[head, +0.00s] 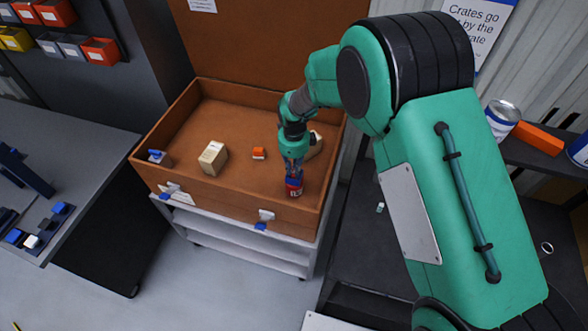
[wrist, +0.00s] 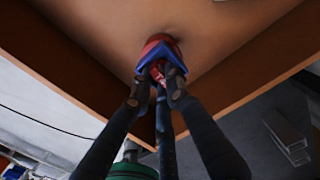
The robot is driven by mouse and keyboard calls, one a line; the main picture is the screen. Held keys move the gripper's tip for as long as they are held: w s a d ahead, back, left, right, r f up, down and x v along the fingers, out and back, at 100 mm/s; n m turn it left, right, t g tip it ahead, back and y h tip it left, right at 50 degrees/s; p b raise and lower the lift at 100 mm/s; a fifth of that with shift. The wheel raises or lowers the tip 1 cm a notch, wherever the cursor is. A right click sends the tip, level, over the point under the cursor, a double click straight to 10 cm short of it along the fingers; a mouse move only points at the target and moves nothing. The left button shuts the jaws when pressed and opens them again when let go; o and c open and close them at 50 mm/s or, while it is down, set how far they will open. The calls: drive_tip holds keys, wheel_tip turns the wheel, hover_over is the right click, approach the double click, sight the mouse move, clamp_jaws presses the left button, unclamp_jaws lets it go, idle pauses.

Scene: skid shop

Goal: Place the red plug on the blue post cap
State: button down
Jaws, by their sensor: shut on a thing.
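My gripper (head: 293,165) points down inside the brown crate's near right corner. It is shut on a red and blue item (head: 294,187) with white markings, low by the crate's near wall. In the wrist view, my fingers (wrist: 160,85) close at a blue angular part with a rounded red part (wrist: 160,42) beyond it. I cannot tell if this is the red plug, or if it touches the floor. Small blue-topped pieces (head: 60,208) stand on the grey bench at left; I cannot tell which is the post cap.
The brown crate (head: 225,199) rests on a grey cart (head: 245,252). In it are a beige block (head: 212,158), a small orange piece (head: 258,153), a blue-and-grey piece (head: 160,158) and a pale round item (head: 316,146). A can (head: 502,118) and an orange box (head: 538,138) sit on the right shelf.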

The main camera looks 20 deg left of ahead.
sight(294, 170)
drive_tip(key=shift+f, duration=0.15)
drive_tip(key=c, duration=1.7)
unclamp_jaws()
wheel_tip(294, 170, up, 12)
drive_tip(key=shift+r+p, duration=0.2)
drive_tip(key=shift+p, duration=0.3)
